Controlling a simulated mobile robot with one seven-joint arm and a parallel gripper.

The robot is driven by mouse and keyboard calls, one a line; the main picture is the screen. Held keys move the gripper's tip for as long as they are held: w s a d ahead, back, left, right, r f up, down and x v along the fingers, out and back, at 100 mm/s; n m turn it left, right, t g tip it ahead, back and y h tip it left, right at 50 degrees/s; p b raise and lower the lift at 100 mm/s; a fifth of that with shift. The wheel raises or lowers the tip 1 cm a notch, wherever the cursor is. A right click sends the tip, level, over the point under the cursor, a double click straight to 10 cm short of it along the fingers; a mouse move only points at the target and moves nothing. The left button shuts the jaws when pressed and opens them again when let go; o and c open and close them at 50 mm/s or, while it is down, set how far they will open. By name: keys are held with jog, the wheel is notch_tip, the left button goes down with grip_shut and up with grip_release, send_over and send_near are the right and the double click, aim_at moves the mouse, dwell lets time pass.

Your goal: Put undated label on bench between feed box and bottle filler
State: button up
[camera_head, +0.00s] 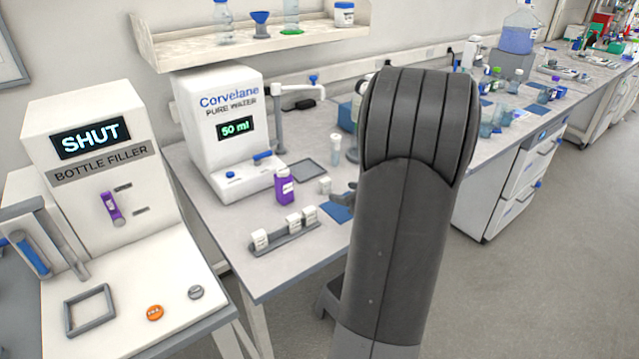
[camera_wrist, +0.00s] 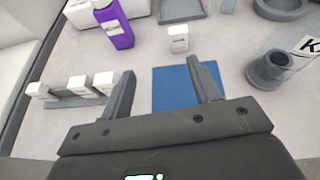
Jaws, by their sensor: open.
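Three small white label blocks stand in a grey rack (camera_head: 285,240) on the bench; the nearest is the left block (camera_head: 260,238). They also show at the left of the wrist view, with one block (camera_wrist: 79,84) in the middle. Another white block (camera_head: 325,185) stands alone, seen beyond the fingers in the wrist view (camera_wrist: 178,38). Their print is too small to read, so I cannot tell which is undated. The bottle filler (camera_head: 105,150) reads SHUT. I cannot identify the feed box surely. My gripper (camera_wrist: 162,85) is open and empty above a blue mat (camera_wrist: 178,92); my arm partly hides it in the head view.
A purple bottle (camera_head: 284,187) stands behind the rack, before the Corvelane water dispenser (camera_head: 222,130). A grey cup (camera_wrist: 268,70) is right of my fingers. A gap separates the filler's stand from the bench (camera_head: 262,282). The bench's front left corner is clear.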

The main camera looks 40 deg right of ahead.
jog(key=shift+s+d+f+m+h, duration=0.15)
jog(key=shift+d+f+m+h, duration=0.15)
jog(key=shift+d, duration=0.35)
jog(key=shift+s+d+f+m+h, duration=0.1)
jog(key=shift+d+f+m+h, duration=0.1)
jog(key=shift+d+m, duration=0.3)
send_near(328, 184)
jog(key=shift+w+a+f, duration=0.1)
jog(key=shift+w+f, duration=0.7)
jog(key=shift+w, duration=0.25)
jog(key=x, duration=0.5)
jog(key=shift+w+r, duration=0.2)
jog(key=shift+w, duration=0.1)
jog(key=c, duration=1.1)
